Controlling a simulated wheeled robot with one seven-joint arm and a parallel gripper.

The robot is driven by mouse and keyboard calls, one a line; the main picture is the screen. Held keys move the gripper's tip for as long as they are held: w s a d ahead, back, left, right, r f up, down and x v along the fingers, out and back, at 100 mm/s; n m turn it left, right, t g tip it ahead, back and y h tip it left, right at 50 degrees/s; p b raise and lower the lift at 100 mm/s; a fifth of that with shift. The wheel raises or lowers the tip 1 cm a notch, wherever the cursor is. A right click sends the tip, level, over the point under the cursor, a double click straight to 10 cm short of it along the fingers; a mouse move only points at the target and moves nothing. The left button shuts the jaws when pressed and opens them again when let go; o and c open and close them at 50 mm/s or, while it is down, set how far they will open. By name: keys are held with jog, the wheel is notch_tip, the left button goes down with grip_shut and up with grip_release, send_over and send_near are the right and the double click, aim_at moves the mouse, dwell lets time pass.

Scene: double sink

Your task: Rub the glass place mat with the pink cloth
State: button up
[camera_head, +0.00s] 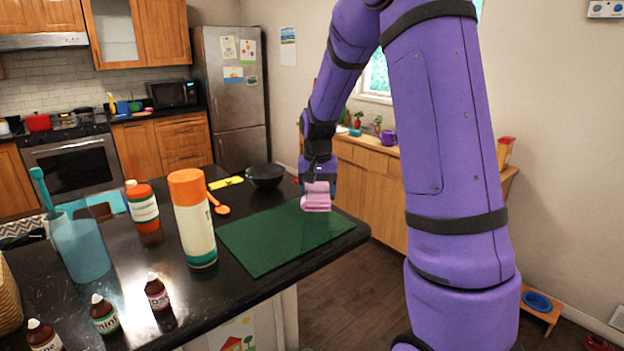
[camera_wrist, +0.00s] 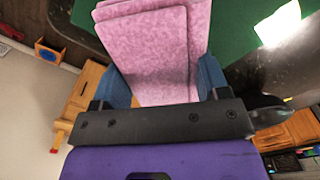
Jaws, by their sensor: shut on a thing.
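The glass place mat (camera_head: 270,243) is a dark green rectangle lying flat on the black island counter, near its right end. The pink cloth (camera_head: 316,204) is folded and held in my gripper (camera_head: 318,187) over the mat's far right part. In the wrist view the pink cloth (camera_wrist: 150,50) sits between the two blue fingers, and the green mat (camera_wrist: 228,28) shows beyond it. My gripper (camera_wrist: 155,85) is shut on the cloth. I cannot tell whether the cloth touches the mat.
A black bowl (camera_head: 265,177), an orange spoon (camera_head: 217,205) and a yellow item (camera_head: 226,182) lie beyond the mat. A white bottle with an orange cap (camera_head: 194,220) stands at its left. Several small brown bottles (camera_head: 157,293) are at the front left. The mat's surface is otherwise clear.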

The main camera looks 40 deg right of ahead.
jog(key=shift+r, duration=1.55)
